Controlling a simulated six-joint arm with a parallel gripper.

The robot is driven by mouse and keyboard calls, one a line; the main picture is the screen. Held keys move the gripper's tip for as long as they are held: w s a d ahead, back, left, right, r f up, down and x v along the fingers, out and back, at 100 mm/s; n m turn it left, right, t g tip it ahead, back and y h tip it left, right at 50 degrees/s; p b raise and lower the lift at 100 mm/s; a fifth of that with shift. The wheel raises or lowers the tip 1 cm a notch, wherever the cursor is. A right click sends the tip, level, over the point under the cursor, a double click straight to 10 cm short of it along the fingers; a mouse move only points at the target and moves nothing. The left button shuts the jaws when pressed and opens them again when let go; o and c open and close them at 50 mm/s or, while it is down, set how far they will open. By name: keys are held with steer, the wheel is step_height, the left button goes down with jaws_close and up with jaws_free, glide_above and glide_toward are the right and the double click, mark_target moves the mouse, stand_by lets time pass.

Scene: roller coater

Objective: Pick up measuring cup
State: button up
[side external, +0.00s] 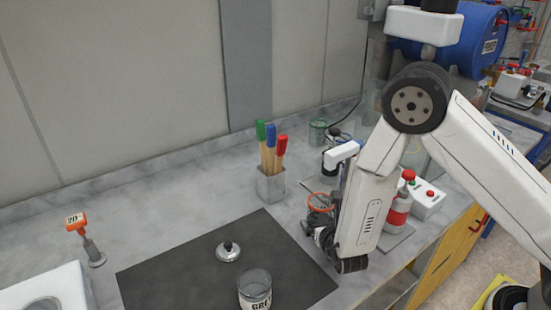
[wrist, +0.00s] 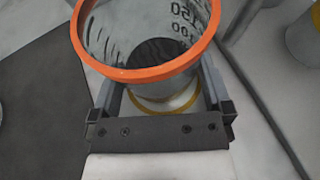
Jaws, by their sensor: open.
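The measuring cup (wrist: 110,40) is a clear cup with an orange rim and dark graduation marks; it fills the upper middle of the wrist view. In the side external view its orange rim (side external: 320,194) shows left of my arm, with the lower part largely hidden by my gripper (side external: 322,226). In the wrist view my gripper (wrist: 160,95) is open, with one finger on each side of the cup's body. Whether either finger touches the cup cannot be told. The cup looks upright.
A dark mat (side external: 170,280) holds a glass jar (side external: 255,293) and a knobbed lid (side external: 228,252). A holder (side external: 271,184) with colour-handled brushes stands behind. A red-and-white bottle (side external: 397,208) and a button box (side external: 429,203) stand right of my arm.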

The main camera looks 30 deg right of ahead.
mark_target(324, 215)
stand_by(0.4)
steer(key=c, duration=1.2)
steer(key=shift+r, duration=0.15)
steer(key=shift+r, duration=1.75)
steer(key=s+a, duration=0.2)
steer(key=s, duration=0.3)
steer(key=s+a, duration=0.2)
steer(key=s, duration=0.4)
steer(key=s+a, duration=0.3)
steer(key=s, duration=0.2)
steer(key=shift+s+f, duration=0.15)
steer(key=shift+s, duration=0.15)
